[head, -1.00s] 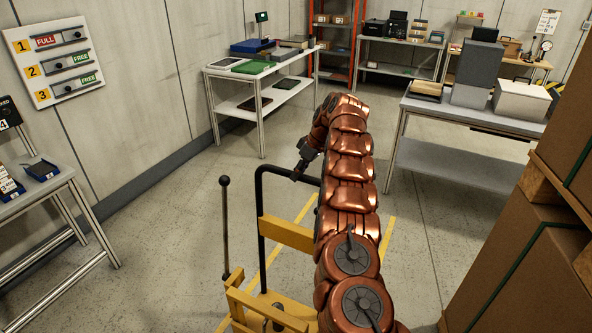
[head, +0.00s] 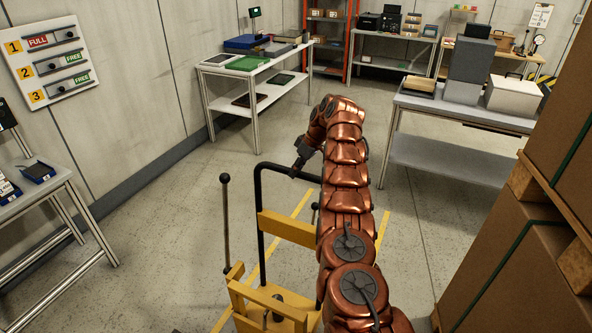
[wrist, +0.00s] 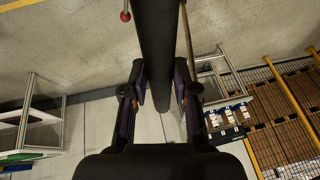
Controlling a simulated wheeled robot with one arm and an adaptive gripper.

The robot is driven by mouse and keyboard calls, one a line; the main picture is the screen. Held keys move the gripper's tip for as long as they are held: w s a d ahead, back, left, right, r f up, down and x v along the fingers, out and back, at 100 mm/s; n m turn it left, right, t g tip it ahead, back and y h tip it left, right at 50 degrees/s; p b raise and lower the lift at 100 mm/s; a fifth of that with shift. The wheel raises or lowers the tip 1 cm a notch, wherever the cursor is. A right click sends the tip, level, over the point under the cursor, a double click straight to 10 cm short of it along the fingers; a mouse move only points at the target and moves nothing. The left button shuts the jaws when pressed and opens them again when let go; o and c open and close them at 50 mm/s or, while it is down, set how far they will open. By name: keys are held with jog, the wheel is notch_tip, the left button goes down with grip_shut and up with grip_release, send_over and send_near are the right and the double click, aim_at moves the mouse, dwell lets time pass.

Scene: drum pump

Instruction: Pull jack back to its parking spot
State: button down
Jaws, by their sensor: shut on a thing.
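The jack (head: 287,228) is a yellow frame low in the middle of the head view, with a black tubular handle (head: 260,215) standing up from it. A thin lever with a dark knob (head: 225,215) rises at its left. My gripper (head: 298,168) is shut on the top bar of the handle. In the wrist view the dark bar (wrist: 160,50) runs between the fingers of my gripper (wrist: 162,92). Yellow floor lines (head: 382,228) show beside and behind the jack. My arm hides part of the jack's right side and the floor there.
Stacked cartons on pallets (head: 510,270) stand close at the right. A side table (head: 70,190) stands at the left, below a wall board with sliders (head: 48,62). A grey table (head: 450,155) and a white table (head: 255,90) stand further back. Open floor lies between them.

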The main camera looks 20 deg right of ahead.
jog(key=shift+d, duration=0.2)
jog(key=c, duration=0.9)
grip_release()
jog(key=shift+a, duration=0.1)
jog(key=shift+a+b, duration=0.2)
jog(key=shift+b, duration=0.1)
jog(key=shift+s, duration=0.1)
